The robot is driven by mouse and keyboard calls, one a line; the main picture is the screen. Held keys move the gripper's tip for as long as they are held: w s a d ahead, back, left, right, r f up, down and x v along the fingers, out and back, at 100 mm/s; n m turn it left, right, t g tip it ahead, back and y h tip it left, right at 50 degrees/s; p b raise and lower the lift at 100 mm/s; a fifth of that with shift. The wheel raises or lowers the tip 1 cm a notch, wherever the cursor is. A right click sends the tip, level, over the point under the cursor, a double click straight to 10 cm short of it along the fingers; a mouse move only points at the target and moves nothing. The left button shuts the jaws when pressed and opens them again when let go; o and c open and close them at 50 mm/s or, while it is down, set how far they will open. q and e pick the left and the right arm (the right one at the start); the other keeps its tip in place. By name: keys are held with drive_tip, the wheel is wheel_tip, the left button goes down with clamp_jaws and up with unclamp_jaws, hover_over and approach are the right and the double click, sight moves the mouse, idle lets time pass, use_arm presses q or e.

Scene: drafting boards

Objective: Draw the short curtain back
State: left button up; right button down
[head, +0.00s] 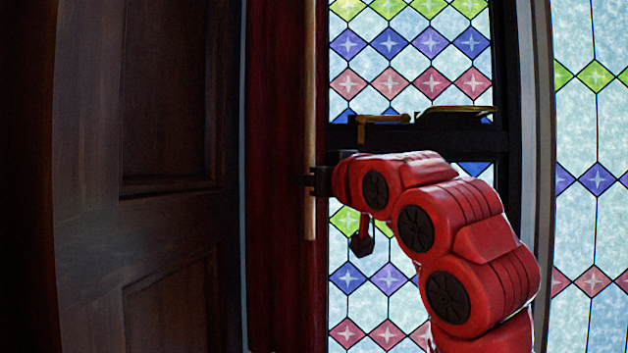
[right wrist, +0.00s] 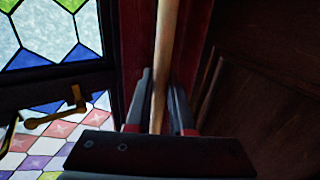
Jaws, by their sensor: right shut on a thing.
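The short curtain looks like the dark red upright strip (head: 275,130) between the wooden panelling and the stained glass. A pale wooden rod (head: 309,80) hangs upright along its right side. My right gripper (head: 311,181) is shut on the rod's lower part, a little above its bottom end. In the right wrist view the rod (right wrist: 166,35) runs down between the two fingers of my gripper (right wrist: 158,105), with dark red behind it. The curtain's top is out of view. My left gripper is not in view.
A dark wooden panelled door or wall (head: 165,100) fills the left. Stained glass (head: 410,50) in a black frame (head: 430,138) stands right of the rod, with a brass handle (head: 385,119) on the crossbar near my arm. More stained glass (head: 595,130) is at far right.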

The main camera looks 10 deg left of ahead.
drive_tip(key=shift+d, duration=0.1)
drive_tip(key=c, duration=1.1)
unclamp_jaws()
drive_tip(key=shift+s, duration=0.1)
drive_tip(key=shift+v, duration=8.6)
